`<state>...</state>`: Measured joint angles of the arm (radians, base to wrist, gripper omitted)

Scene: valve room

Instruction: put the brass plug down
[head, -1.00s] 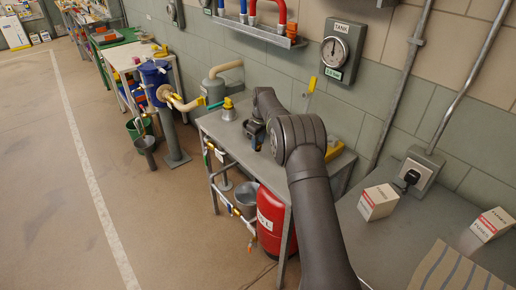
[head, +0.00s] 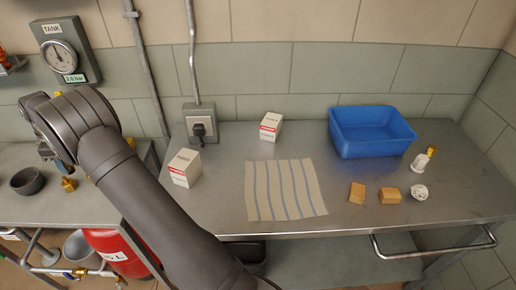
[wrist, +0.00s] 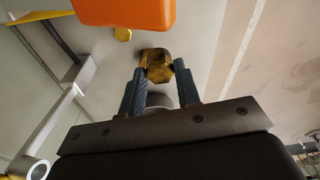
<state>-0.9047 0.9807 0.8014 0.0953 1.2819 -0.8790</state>
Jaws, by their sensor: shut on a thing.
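The brass plug (wrist: 157,65), with a hexagonal end, shows in the wrist view between the two fingertips of my gripper (wrist: 160,84). My gripper is shut on it, and the fingers hide part of its sides. In the head view my gripper (head: 57,164) hangs at the far left, over the left-hand bench (head: 75,207), partly hidden by my arm. A small brass-coloured piece (head: 68,184) shows just below it; whether it touches the bench I cannot tell.
A dark bowl (head: 27,181) stands left of my gripper. The right bench (head: 225,150) holds two white boxes (head: 185,168), a striped cloth (head: 285,190), a blue bin (head: 370,146), two wooden blocks (head: 357,193) and a white crumpled ball (head: 420,192). An orange object (wrist: 125,12) shows in the wrist view.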

